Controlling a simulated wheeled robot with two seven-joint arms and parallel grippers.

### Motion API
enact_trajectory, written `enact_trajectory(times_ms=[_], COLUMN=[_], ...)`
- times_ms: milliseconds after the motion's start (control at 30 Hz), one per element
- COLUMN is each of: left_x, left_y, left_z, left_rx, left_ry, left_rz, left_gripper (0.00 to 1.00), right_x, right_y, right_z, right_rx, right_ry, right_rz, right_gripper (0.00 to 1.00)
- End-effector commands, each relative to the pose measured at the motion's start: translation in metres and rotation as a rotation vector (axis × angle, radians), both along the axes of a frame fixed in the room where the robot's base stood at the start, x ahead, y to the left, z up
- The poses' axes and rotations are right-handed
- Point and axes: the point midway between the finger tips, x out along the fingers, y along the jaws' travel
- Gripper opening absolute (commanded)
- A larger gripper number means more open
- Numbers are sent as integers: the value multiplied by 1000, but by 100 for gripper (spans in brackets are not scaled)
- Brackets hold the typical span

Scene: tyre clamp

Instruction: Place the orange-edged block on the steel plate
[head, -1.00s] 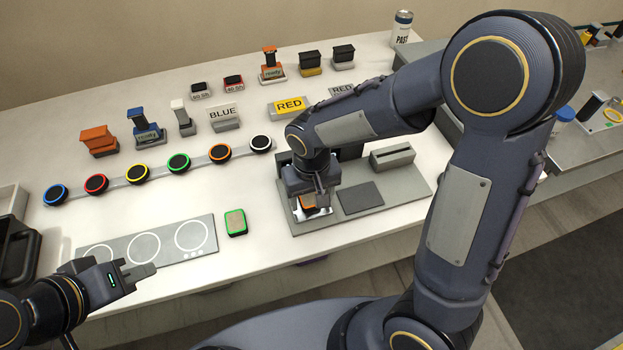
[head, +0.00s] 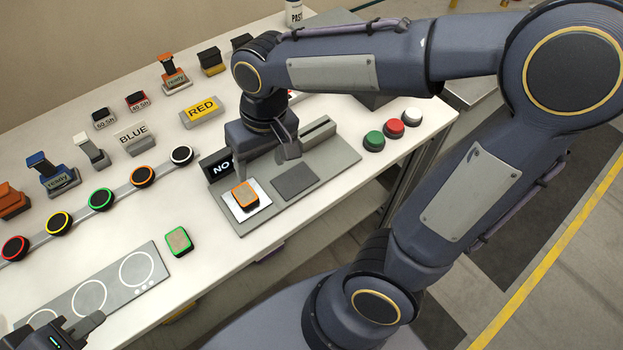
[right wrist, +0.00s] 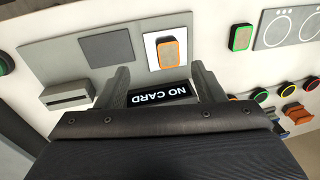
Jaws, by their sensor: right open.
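The orange-edged block (head: 245,195) lies flat on a bright, pale square plate (head: 262,208), at the left part of a grey fixture. In the right wrist view the block (right wrist: 168,53) sits within the bright plate (right wrist: 151,62). My right gripper (head: 265,160) is open and empty, behind and above the block, apart from it. In the right wrist view its two fingers (right wrist: 160,75) stand wide apart with the block beyond them. My left gripper (head: 92,323) is at the lower left, over the table's front; its jaw gap is unclear.
The grey fixture (head: 325,165) also bears a dark square pad (head: 295,181), a slotted block and a "NO CARD" display (right wrist: 160,94). A green-edged block (head: 179,241) lies to the left, near a panel with circles (head: 112,287). Green, red and white buttons (head: 394,129) stand at right.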

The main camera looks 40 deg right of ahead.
Motion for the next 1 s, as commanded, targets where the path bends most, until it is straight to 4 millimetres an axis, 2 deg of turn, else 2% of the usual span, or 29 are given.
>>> enact_trajectory(times_ms=[33,133,300,400,600,1000], left_x=[0,0,0,0,0,0], left_y=[0,0,0,0,0,0], left_z=[0,0,0,0,0,0], left_rx=[0,0,0,0,0,0], left_ry=[0,0,0,0,0,0], left_rz=[0,0,0,0,0,0], left_gripper=[27,27,27,27,27,27], right_x=[-16,-47,-88,-102,-111,-110], right_y=[-16,-36,-51,-53,-54,-54], right_z=[7,13,13,10,7,7], right_rx=[53,139,213,223,224,225], right_ry=[-39,-125,-282,-348,-399,-398], right_rz=[-32,-71,-128,-148,-162,-160], right_gripper=[62,62,62,62,62,62])
